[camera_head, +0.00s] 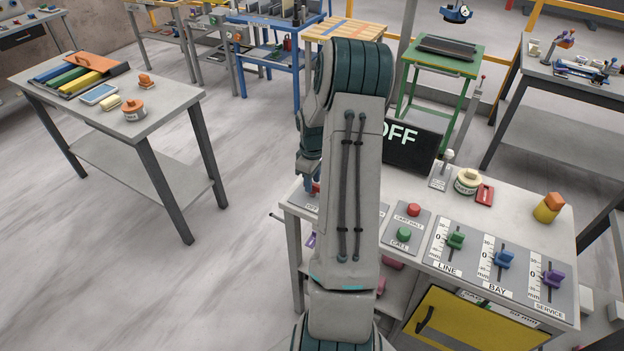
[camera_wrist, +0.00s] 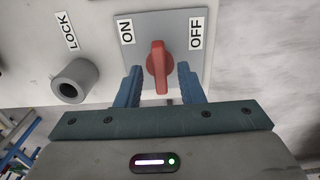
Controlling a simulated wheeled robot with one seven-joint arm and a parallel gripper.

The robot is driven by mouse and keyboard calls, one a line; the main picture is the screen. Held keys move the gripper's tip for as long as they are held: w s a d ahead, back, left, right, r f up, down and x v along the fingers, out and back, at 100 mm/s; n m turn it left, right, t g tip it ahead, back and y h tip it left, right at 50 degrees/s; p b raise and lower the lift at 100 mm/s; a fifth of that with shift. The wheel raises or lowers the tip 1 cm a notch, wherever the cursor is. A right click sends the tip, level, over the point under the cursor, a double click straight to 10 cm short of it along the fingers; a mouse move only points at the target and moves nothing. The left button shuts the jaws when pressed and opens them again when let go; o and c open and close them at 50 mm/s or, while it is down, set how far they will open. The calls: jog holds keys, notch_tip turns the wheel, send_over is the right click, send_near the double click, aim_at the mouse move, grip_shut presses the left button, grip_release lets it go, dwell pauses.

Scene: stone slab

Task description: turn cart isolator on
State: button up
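The cart isolator is a red handle (camera_wrist: 158,66) on a grey plate (camera_wrist: 184,20) in the wrist view. An ON label (camera_wrist: 126,32) is left of the handle and an OFF label (camera_wrist: 196,30) is right. The handle stands roughly upright in the picture, between the labels. My gripper (camera_wrist: 159,72) has its blue fingers on either side of the handle, open, with a visible gap on the right side. Whether the left finger touches is unclear. In the head view my gripper (camera_head: 314,187) is over the bench's left end; my arm hides most of the isolator. A black display (camera_head: 410,145) reads OFF.
A grey round LOCK fitting (camera_wrist: 75,81) is left of the plate. On the bench (camera_head: 520,215) are red and green buttons (camera_head: 404,233), several sliders (camera_head: 502,259) and an orange-topped yellow object (camera_head: 547,207). Open floor (camera_head: 235,255) lies left of the bench.

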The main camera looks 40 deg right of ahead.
jog(key=shift+f, duration=0.45)
jog(key=shift+c, duration=0.3)
grip_shut()
